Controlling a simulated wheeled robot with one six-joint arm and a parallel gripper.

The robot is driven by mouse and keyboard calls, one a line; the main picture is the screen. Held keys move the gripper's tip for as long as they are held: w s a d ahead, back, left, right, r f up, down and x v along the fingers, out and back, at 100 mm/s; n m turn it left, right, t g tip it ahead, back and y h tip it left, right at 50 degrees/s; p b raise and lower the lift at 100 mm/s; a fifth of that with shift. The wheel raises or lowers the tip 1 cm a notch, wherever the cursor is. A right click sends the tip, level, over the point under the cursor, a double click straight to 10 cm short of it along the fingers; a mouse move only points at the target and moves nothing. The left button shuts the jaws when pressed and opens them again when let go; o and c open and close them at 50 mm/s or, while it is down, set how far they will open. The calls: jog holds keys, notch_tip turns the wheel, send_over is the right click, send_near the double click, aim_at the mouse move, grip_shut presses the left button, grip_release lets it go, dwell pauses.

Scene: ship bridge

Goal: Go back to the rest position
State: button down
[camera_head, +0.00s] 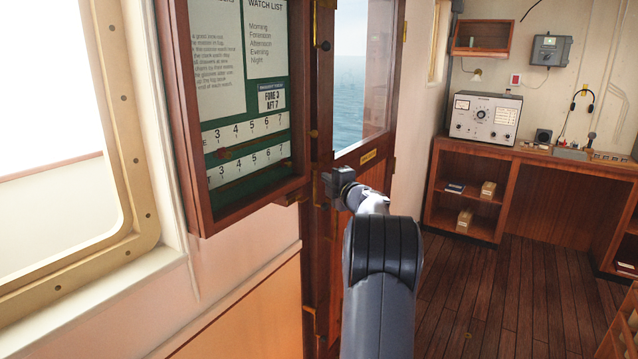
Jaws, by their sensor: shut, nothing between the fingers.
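My arm reaches up from the bottom of the head view. My gripper (334,184) is at its far end, small and dark, in front of the wooden door frame and just right of the lower corner of the notice board (245,200). Its fingers are shut with nothing between them. Whether the gripper touches the frame or the board, I cannot tell.
A wooden door (372,158) with a window onto the sea stands behind my gripper. A large window (140,215) is at left. A wooden desk (470,150) carries a grey radio set (485,117) at back right. The plank floor (490,290) between is clear.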

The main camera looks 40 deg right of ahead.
jog(key=s+d+b, duration=0.1)
jog(key=s+d, duration=0.1)
jog(key=s, duration=0.4)
jog(key=shift+s+d, duration=0.15)
jog(key=shift+d, duration=0.05)
